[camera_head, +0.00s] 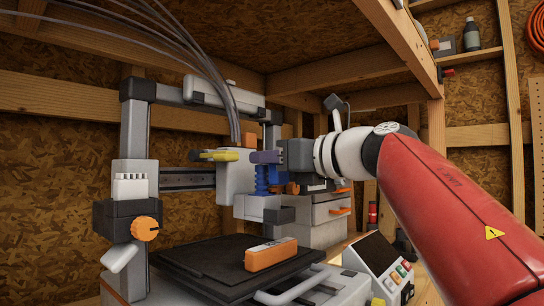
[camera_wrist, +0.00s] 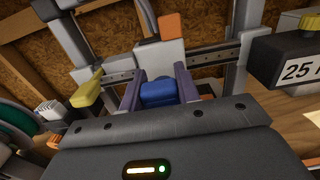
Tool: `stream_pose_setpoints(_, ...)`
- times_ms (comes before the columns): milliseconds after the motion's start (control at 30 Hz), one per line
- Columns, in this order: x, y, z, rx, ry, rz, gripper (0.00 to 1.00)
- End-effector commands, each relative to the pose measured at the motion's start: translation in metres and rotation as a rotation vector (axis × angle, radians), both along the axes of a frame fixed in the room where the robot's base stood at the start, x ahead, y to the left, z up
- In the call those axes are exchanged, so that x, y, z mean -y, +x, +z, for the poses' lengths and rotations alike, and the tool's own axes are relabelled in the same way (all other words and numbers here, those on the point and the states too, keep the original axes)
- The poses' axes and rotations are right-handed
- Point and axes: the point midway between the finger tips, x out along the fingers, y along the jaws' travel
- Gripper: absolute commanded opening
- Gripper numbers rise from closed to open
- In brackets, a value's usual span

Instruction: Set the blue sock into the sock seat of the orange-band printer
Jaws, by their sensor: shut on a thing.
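My gripper (camera_head: 266,158) reaches in from the right at the print head (camera_head: 246,178) of the near printer. Its purple fingers, which also show in the wrist view (camera_wrist: 158,86), are shut on the blue sock (camera_wrist: 158,94). The ribbed blue sock (camera_head: 262,180) is upright, close against the print head's right front side. I cannot tell whether it touches the seat, which is hidden by the sock and fingers. A yellow lever (camera_head: 226,155) sticks out left of the print head, above the sock.
An orange-and-white block (camera_head: 270,254) lies on the black print bed (camera_head: 205,262). Tubes (camera_head: 210,60) drop to the print head. Another printer (camera_head: 325,212) stands behind, and a control panel (camera_head: 378,262) is at right. A dark box marked 25 (camera_wrist: 298,60) is right in the wrist view.

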Motion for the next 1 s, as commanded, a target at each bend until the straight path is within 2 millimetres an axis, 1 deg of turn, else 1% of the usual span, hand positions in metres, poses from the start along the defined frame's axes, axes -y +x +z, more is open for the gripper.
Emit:
stream_pose_setpoints(33,0.000,0.000,-0.010,0.000,0.000,0.000,0.10)
stream_pose_setpoints(100,0.000,0.000,-0.016,0.000,0.000,0.000,0.10)
stream_pose_setpoints(300,0.000,0.000,-0.027,0.000,0.000,0.000,0.10)
stream_pose_setpoints(1000,0.000,0.000,-0.026,-0.001,0.001,0.000,0.10)
